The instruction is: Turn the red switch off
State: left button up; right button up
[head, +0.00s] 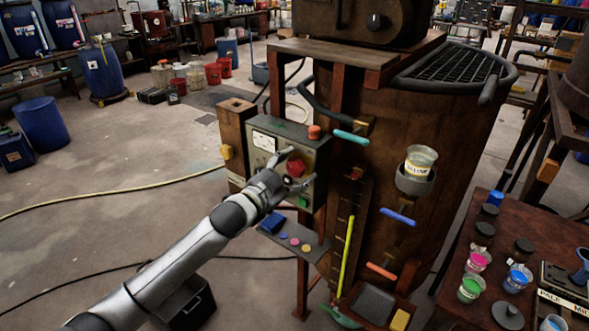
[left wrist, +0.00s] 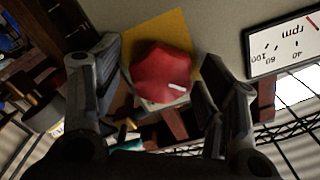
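The red switch (head: 295,167) is a chunky red knob on the front of a grey control box fixed to the wooden vat. In the left wrist view the red knob (left wrist: 162,72) has a white mark near its lower right edge and sits over a yellow plate (left wrist: 185,30). My left gripper (head: 299,167) is in front of the box with its fingers spread to either side of the knob. In the left wrist view its fingers are open, with visible gaps to the knob. My right gripper is out of view.
An rpm gauge (left wrist: 290,45) is beside the knob, and an orange-red button (head: 314,132) tops the box. Coloured handles, including a teal one (head: 351,137), stick out from the vat. A small shelf (head: 297,238) juts out below. Paint cups stand on the right table (head: 455,262).

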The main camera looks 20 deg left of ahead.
pick_arm(q)
jog(key=v, duration=1.2)
dwell(0.5)
